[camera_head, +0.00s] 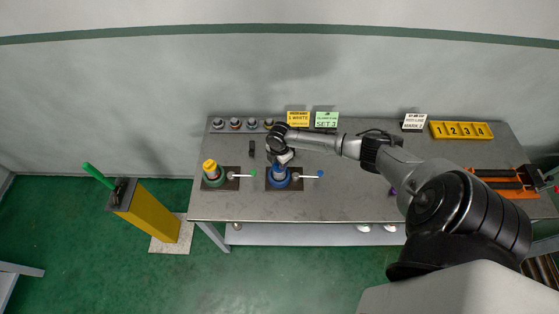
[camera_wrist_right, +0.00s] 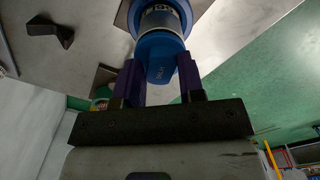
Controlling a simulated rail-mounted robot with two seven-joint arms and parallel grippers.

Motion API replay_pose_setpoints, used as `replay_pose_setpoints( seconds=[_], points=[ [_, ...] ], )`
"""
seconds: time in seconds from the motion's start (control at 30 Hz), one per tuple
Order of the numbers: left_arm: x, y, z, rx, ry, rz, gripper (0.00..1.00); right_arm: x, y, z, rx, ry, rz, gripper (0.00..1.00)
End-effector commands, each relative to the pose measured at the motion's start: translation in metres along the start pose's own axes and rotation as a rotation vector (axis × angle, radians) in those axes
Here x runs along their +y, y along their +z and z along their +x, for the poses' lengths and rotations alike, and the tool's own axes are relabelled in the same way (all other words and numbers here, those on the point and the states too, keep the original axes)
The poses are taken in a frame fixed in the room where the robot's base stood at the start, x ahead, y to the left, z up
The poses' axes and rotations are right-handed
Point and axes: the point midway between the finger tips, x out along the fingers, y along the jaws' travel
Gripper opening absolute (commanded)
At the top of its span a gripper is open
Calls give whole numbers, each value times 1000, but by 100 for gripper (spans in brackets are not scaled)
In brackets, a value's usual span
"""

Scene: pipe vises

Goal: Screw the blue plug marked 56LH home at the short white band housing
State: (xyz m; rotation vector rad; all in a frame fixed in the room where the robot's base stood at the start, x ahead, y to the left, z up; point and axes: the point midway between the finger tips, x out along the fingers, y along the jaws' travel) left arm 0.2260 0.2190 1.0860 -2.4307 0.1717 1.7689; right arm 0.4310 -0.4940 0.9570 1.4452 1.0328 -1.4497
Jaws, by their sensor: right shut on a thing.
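My right gripper (camera_head: 284,158) reaches in from the right over a housing (camera_head: 279,173) in a vise with a blue ring base. In the right wrist view, the purple fingers of my right gripper (camera_wrist_right: 158,62) are shut on a blue plug (camera_wrist_right: 160,70). Small dark marking shows on the plug, too small to read. My left gripper is not in view.
A second housing with a yellow top (camera_head: 210,165) stands in a green-based vise to the left. Several round parts (camera_head: 235,123) line the back edge, beside a small black block (camera_head: 252,148). A yellow numbered rack (camera_head: 461,130) stands at the back right. The front of the bench (camera_head: 330,205) is clear.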

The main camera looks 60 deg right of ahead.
Motion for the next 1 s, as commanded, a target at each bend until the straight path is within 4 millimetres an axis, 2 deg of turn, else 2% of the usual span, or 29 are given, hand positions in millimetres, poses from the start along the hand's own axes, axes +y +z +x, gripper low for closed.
replay_pose_setpoints(
  seconds=[0.13, 0.17, 0.47, 0.77, 0.87, 1.0],
  points=[
    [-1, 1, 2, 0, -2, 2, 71, 0, 0, 3, 0, 0, 0, 13],
    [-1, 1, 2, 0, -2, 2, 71, 0, 0, 3, 0, 1, 0, 37],
    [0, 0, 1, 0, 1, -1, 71, 0, 0, 3, 0, 0, 0, 66],
    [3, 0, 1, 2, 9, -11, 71, 0, 0, -1, 0, 1, -1, 66],
    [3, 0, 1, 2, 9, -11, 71, 1, 1, -10, -1, 2, -2, 66],
    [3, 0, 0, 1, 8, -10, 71, 1, 1, -34, -1, 4, -3, 66]
  ],
)
